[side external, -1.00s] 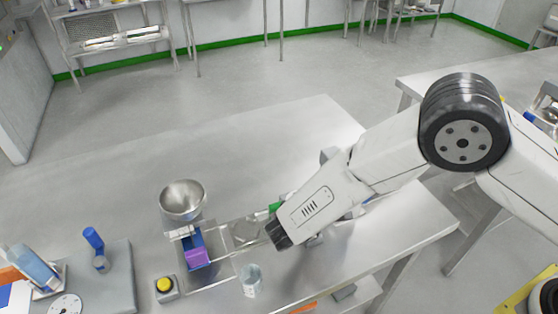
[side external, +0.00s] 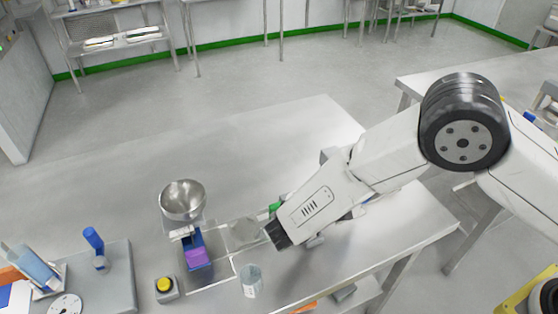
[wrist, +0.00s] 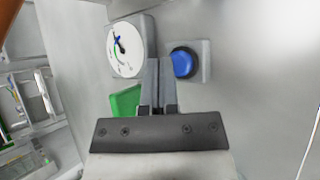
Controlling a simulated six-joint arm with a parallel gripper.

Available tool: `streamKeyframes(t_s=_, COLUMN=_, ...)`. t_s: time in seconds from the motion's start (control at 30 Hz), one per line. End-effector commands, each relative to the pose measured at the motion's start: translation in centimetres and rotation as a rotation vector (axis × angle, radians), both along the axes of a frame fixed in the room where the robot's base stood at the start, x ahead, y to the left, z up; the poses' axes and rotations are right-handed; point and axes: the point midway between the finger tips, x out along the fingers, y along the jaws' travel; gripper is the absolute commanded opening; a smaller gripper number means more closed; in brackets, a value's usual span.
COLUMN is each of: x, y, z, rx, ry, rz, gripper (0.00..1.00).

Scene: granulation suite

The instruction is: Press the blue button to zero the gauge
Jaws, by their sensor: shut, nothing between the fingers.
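The blue button (wrist: 183,63) is a round cap on a grey square base in the wrist view. The white round gauge (wrist: 127,48) with a dark needle is to its left. My gripper (wrist: 160,64) is shut and empty. In the wrist view its fingertips appear just left of the button, between it and the gauge. I cannot tell whether they touch the button. In the side view my gripper (side external: 277,235) points down and left over the metal table. The blue button and the gauge face are hidden there.
A green part (wrist: 125,101) lies below the gauge. On the table (side external: 300,130) are a steel bowl (side external: 183,200), a purple block (side external: 198,257), a yellow button (side external: 164,285) and a clear beaker (side external: 251,281). The table's back area is clear.

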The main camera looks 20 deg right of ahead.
Motion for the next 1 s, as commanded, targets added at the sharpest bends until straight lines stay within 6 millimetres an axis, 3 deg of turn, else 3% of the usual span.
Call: streamKeyframes(t_s=1.0, x=0.02, y=-0.01, z=-0.87, rx=0.000, ry=0.000, rz=0.000, gripper=0.00)
